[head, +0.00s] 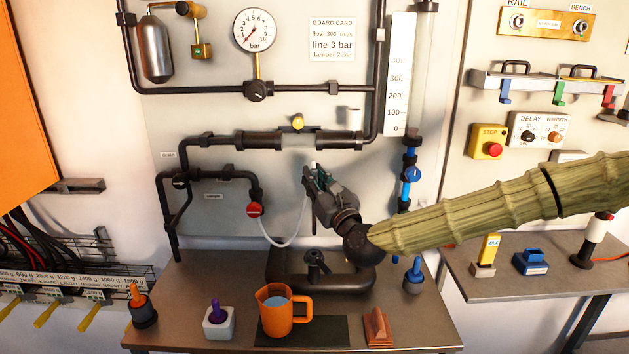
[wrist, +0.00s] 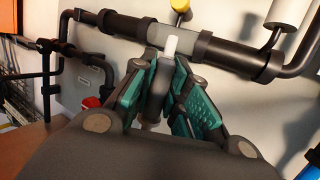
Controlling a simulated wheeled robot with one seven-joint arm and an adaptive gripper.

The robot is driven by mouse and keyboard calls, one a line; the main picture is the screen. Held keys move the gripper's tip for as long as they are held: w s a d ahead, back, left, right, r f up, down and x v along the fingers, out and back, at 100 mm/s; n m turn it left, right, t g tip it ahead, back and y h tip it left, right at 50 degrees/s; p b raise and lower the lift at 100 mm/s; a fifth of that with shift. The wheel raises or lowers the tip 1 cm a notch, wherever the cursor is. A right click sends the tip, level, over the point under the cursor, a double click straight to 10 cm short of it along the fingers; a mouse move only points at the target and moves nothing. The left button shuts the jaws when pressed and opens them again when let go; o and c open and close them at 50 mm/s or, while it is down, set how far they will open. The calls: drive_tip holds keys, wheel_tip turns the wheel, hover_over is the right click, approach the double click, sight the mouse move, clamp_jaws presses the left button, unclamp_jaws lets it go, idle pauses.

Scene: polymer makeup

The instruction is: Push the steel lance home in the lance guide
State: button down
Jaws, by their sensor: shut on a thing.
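My gripper (head: 318,180) is in front of the wall panel, below the horizontal pipe. In the wrist view its teal-padded fingers (wrist: 172,95) are closed around a grey cylinder (wrist: 157,92) with a white tip. The tip points up toward the clear section of pipe (wrist: 160,35), and I cannot tell how far apart they are. The cylinder may be the steel lance, but its lower end is mostly hidden by my gripper. I cannot make out which part is the lance guide.
A white hose (head: 292,240) curves from the red valve (head: 255,209) toward my gripper. Below stands a black pipe loop (head: 345,280) on the bench. An orange jug (head: 275,312) is at the bench front, and a blue-valved column (head: 410,175) stands to the right.

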drive_tip(key=shift+f+b, duration=1.95)
drive_tip(key=shift+f, duration=0.5)
drive_tip(key=shift+b, duration=1.2)
idle(0.3)
